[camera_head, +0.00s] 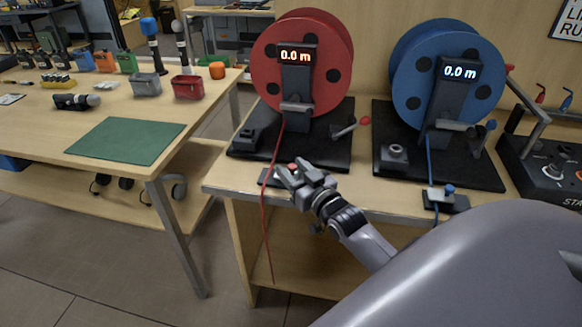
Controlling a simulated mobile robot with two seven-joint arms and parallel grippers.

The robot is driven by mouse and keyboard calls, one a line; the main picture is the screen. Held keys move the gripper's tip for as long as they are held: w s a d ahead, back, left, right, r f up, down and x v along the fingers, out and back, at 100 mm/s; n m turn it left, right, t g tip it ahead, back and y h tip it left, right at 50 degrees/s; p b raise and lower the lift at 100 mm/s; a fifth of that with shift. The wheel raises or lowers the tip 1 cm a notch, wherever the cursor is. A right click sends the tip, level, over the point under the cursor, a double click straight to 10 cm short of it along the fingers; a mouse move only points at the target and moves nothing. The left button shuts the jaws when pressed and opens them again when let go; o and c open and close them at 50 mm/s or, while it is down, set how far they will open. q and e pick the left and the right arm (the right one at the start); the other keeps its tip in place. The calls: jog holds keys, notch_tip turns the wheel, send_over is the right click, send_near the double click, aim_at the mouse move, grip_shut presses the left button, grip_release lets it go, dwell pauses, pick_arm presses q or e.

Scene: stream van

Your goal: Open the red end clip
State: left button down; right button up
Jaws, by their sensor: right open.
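The red reel (270,60) stands on a black base at the table's back, its display reading 0.0 m. A thin red cable (266,215) runs down from it and hangs over the table's front edge. The red end clip (267,178) is a small dark block at that edge, beside the cable, partly hidden by my right gripper. My right gripper (288,172) is open, with its fingertips right at the clip. Whether they touch it I cannot tell, and the clip's lever is mostly covered. My left gripper is out of view.
A blue reel (405,75) stands to the right, with its own blue end clip (445,197) at the table edge. A control box (550,170) is at the far right. A side table (40,110) on the left holds a green mat (125,140), microphones and small bins.

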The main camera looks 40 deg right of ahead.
aim_at(294, 171)
jog(key=shift+s+a, duration=0.2)
jog(key=shift+s, duration=2.7)
